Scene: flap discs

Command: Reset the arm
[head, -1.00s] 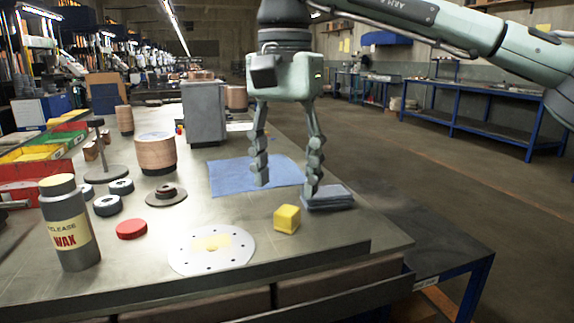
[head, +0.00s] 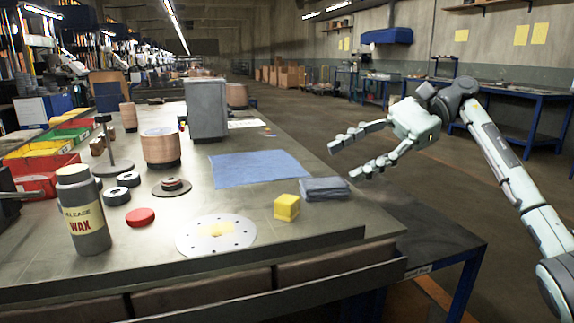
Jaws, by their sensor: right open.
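My right gripper (head: 345,160) is open and empty. It is off to the right of the table, in the air, with its two fingers pointing left. The arm comes in from the lower right. My left gripper is not in view.
The metal table (head: 330,236) holds a flat blue cloth (head: 258,168), a white disc (head: 190,243), a red disc (head: 140,217), a wax bottle (head: 84,215), a wooden cylinder (head: 161,149) and a grey box (head: 206,108). Open floor (head: 300,115) lies beyond the right edge.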

